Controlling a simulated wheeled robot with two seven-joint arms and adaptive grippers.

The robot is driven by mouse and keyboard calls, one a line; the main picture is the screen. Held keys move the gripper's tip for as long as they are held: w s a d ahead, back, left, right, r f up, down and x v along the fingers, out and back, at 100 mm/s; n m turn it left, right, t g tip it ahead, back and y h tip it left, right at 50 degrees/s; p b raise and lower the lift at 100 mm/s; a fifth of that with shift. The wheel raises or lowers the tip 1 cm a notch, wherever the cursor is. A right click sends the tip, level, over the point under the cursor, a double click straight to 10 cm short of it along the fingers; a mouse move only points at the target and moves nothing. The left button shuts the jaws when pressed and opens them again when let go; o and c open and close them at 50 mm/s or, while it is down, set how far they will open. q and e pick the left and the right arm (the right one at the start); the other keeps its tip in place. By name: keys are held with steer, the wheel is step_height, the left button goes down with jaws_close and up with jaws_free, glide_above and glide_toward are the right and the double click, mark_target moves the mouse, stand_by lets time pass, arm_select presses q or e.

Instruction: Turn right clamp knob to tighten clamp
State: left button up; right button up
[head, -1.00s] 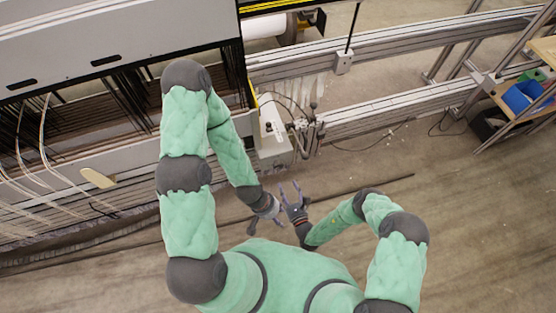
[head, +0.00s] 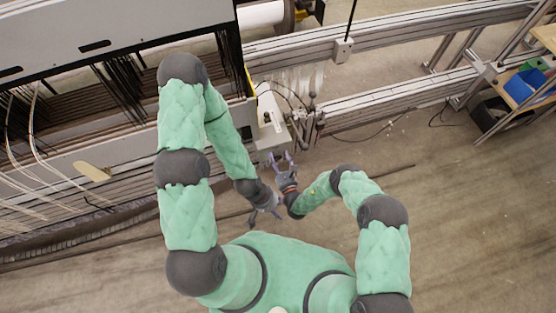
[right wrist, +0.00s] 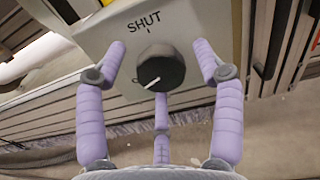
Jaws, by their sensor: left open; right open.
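The clamp knob (right wrist: 160,68) is dark and round, with a white pointer line aimed to the lower left. It sits on a grey housing (right wrist: 195,25) marked "SHUT" above a small tick. My right gripper (right wrist: 160,47) is open, with a purple finger on each side of the knob and gaps showing between. In the head view, my right gripper (head: 281,158) is just below the machine's end unit (head: 270,127); the knob cannot be made out there. My left gripper (head: 266,219) is open and empty, lower and further left, away from the machine.
The loom frame (head: 120,160) with its threads fills the left. Metal rails (head: 400,100) run across to the right. A shelf with a blue bin (head: 524,84) stands at far right. The floor (head: 470,230) at lower right is clear.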

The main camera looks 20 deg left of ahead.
steer(key=shift+w, duration=0.1)
steer(key=c, duration=1.1)
steer(key=shift+m, duration=0.3)
steer(key=m, duration=0.5)
steer(key=shift+w+r, duration=0.1)
steer(key=shift+w, duration=0.05)
steer(key=m, duration=0.6)
steer(key=shift+w, duration=0.1)
steer(key=m, duration=0.5)
steer(key=shift+d, duration=0.15)
steer(key=m, duration=0.5)
steer(key=shift+w, duration=0.1)
steer(key=shift+m, duration=0.4)
